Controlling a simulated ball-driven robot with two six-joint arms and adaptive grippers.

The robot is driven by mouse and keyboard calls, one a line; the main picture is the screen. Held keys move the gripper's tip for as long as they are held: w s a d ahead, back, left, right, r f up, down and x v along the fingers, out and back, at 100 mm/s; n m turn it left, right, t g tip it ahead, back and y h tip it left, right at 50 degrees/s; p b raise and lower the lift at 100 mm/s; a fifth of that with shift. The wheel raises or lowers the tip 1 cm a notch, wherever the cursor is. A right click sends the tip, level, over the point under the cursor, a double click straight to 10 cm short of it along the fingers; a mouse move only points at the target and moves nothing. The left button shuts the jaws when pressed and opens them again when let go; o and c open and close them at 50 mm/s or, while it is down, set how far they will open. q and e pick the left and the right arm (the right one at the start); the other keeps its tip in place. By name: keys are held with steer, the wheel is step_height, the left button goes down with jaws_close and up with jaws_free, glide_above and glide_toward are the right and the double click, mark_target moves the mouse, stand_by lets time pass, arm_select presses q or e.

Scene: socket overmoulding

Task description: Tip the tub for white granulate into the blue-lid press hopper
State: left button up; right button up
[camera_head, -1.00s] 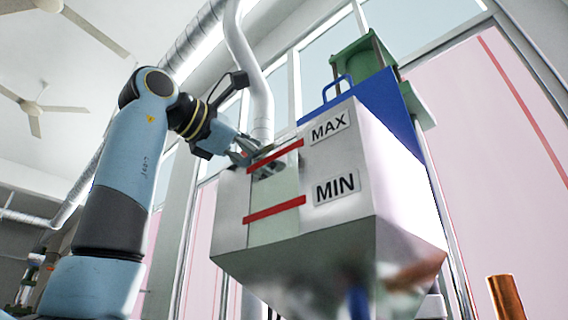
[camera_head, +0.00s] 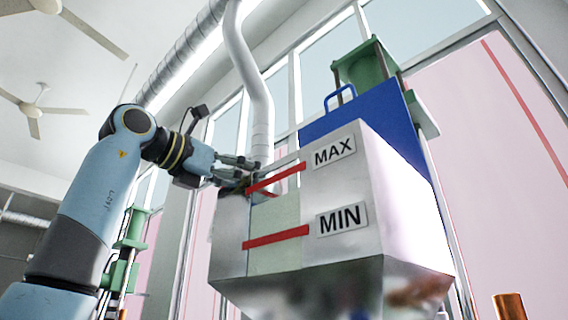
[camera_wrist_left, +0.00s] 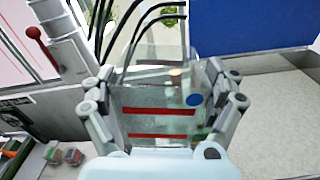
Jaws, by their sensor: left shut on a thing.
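The press hopper (camera_head: 345,245) is a grey metal box with MAX and MIN labels and red bars beside a clear window. Its blue lid (camera_head: 375,125) stands raised behind it and also shows in the left wrist view (camera_wrist_left: 250,25). My left gripper (camera_head: 240,178) is at the hopper's upper left edge, its tips partly behind the window and the red bar. In the left wrist view it is shut on a clear tub (camera_wrist_left: 150,85) with a blue dot. I cannot tell whether the red bars there are on the tub or behind it, nor its tilt. My right gripper is out of view.
In the left wrist view a pale speckled surface (camera_wrist_left: 275,110) lies inside the hopper at right. A red-knobbed lever (camera_wrist_left: 33,34) is at upper left, with small boxes (camera_wrist_left: 72,156) at lower left. A white duct (camera_head: 255,80) rises behind my gripper.

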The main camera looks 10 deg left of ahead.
arm_select(q)
steer(key=shift+w+a+r+n, duration=0.1)
steer(key=shift+w+a+n, duration=0.15)
steer(key=shift+n, duration=0.3)
steer(key=shift+w+a+r+n, duration=0.1)
steer(key=shift+w+a+n, duration=0.1)
steer(key=shift+n, duration=0.35)
step_height(320, 180, up, 4)
steer(key=p, duration=0.4)
steer(key=shift+s, duration=0.1)
steer(key=shift+f, duration=0.1)
